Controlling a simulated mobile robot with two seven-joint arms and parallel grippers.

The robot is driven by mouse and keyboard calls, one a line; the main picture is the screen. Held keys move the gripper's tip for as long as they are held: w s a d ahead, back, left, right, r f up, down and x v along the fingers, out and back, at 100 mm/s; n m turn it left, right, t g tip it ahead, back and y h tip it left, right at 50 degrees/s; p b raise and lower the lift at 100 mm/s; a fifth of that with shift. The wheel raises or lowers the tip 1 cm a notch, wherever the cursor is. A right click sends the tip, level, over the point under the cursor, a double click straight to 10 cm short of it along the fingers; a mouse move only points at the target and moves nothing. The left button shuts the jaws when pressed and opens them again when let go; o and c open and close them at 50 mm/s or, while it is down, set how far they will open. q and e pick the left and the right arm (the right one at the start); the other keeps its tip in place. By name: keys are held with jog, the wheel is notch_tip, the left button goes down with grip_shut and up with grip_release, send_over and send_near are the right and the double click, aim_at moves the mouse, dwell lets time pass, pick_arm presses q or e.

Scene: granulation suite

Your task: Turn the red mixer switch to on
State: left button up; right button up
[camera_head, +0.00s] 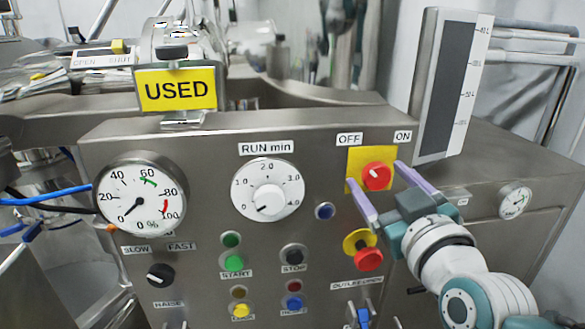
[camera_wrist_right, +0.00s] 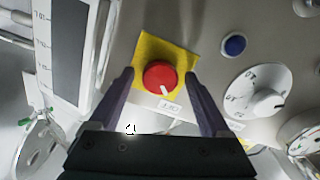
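The red mixer switch (camera_head: 376,176) is a round knob on a yellow square plate (camera_head: 356,160), between the OFF label (camera_head: 349,139) and the ON label (camera_head: 403,136). In the right wrist view the red switch (camera_wrist_right: 159,76) has a white mark pointing toward the OFF label (camera_wrist_right: 170,107). My right gripper (camera_head: 375,174) is open, its two purple fingers on either side of the switch. In the right wrist view gaps show between the fingers and the knob. Whether the tips reach the knob's depth is hard to tell. My left gripper is not in view.
A red emergency-type button (camera_head: 369,260) with a yellow collar sits just below the switch. A tilted level gauge (camera_head: 437,90) stands up behind the right edge. The RUN min dial (camera_head: 268,190) and a small blue button (camera_head: 325,211) are to the left.

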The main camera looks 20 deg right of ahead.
grip_shut()
dwell(0.4)
jog(key=shift+m, duration=0.4)
jog(key=m, duration=0.8)
jog(key=m+b, duration=0.1)
jog(key=m, duration=0.8)
jog(key=shift+m, duration=0.3)
dwell(0.3)
